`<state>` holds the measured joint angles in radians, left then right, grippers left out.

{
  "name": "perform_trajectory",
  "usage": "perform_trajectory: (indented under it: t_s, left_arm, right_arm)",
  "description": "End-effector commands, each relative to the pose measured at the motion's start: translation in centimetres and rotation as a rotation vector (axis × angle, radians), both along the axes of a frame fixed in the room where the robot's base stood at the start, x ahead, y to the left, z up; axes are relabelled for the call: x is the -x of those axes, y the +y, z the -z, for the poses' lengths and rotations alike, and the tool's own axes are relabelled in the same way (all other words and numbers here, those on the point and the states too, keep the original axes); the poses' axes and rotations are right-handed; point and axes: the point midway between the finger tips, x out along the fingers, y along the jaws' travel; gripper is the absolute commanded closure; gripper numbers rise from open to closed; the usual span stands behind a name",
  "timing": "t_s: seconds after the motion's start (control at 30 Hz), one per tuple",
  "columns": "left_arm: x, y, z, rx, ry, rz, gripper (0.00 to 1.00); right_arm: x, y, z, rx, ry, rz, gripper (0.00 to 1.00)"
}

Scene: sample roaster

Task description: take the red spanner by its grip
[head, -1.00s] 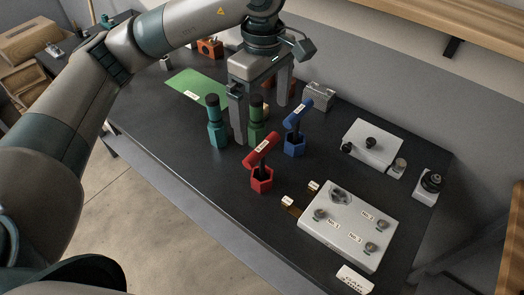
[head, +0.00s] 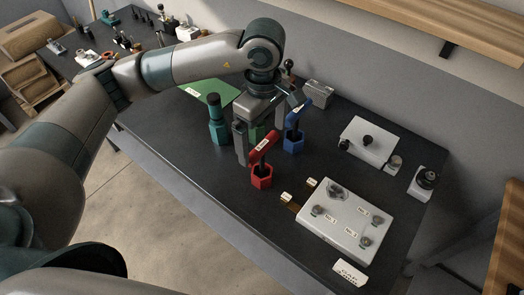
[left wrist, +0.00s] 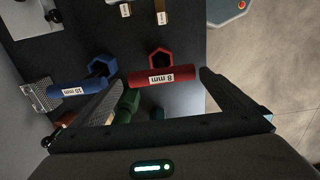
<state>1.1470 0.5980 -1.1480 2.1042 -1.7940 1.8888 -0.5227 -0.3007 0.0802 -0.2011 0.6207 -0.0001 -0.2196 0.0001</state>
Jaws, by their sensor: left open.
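The red spanner has a red grip (head: 264,149) labelled 8 mm, leaning over a red hexagonal base (head: 261,177) on the dark bench. My left gripper (head: 259,142) is open and pointed down, right at the red spanner. In the left wrist view the red grip (left wrist: 165,76) lies crosswise between the tips of my open left gripper (left wrist: 160,82), with a gap at each side. Whether the fingers reach down to the grip's height I cannot tell. My right gripper is not in view.
A blue spanner (head: 295,125) labelled 10 mm stands close by on the right, a teal one (head: 217,122) on the left. A green one (head: 256,133) is mostly hidden behind my gripper. A light panel box (head: 346,222) lies at the front right.

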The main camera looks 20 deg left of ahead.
Motion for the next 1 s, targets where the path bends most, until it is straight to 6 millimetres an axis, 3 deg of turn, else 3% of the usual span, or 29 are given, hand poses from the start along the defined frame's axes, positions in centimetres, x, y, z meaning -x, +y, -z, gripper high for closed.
perform_trajectory:
  t_s: [0.3,0.5,1.0]
  left_arm:
    - [0.3,0.2,2.4,-0.002,0.005,-0.001,0.00]
    - [0.3,0.1,4.6,0.000,0.003,-0.001,0.00]
    - [0.2,0.1,5.0,0.000,0.001,0.000,0.00]
  right_arm:
    - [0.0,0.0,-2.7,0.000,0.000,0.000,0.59]
    - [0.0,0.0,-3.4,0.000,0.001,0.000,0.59]
    - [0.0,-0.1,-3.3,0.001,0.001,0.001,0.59]
